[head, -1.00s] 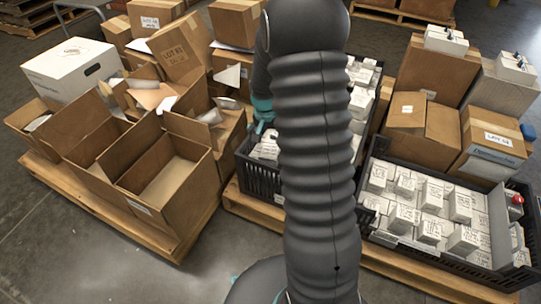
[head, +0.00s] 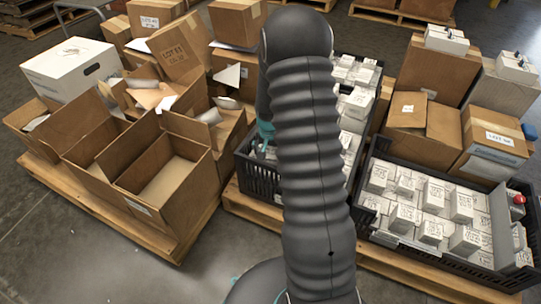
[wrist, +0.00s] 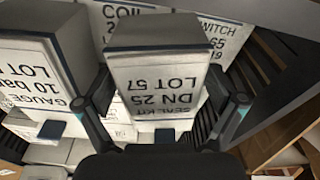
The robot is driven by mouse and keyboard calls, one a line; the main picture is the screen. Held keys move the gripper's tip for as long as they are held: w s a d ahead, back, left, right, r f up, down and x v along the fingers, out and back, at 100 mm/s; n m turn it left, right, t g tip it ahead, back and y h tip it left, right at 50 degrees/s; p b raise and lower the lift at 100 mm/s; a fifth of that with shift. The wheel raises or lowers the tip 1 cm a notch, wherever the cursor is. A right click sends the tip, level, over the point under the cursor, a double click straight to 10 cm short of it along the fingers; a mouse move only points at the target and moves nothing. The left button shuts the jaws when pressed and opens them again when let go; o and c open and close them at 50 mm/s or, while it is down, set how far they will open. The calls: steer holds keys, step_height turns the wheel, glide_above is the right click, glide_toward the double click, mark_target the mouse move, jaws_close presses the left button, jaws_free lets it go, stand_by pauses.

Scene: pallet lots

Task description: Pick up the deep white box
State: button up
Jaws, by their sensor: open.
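A white box marked "SEAL KIT DN 25 LOT 57" (wrist: 160,85) stands in the middle of the wrist view, with a grey shaded top. My gripper (wrist: 170,98) is open, with one finger on each side of this box. I cannot tell whether the fingers touch it. In the head view my gripper's teal part (head: 265,130) shows at the middle black crate (head: 258,180), and my arm hides most of what is under it. Other white boxes (head: 355,110) fill that crate.
A white box marked "GAUGE" (wrist: 35,70) stands close left of the gripper. The crate's slatted wall (wrist: 262,65) is close on the right. A second black crate (head: 425,255) holds more white boxes. Open cartons (head: 160,175) and a large white carton (head: 72,68) stand left.

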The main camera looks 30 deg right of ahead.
steer(key=c, duration=1.2)
steer(key=shift+r, duration=0.1)
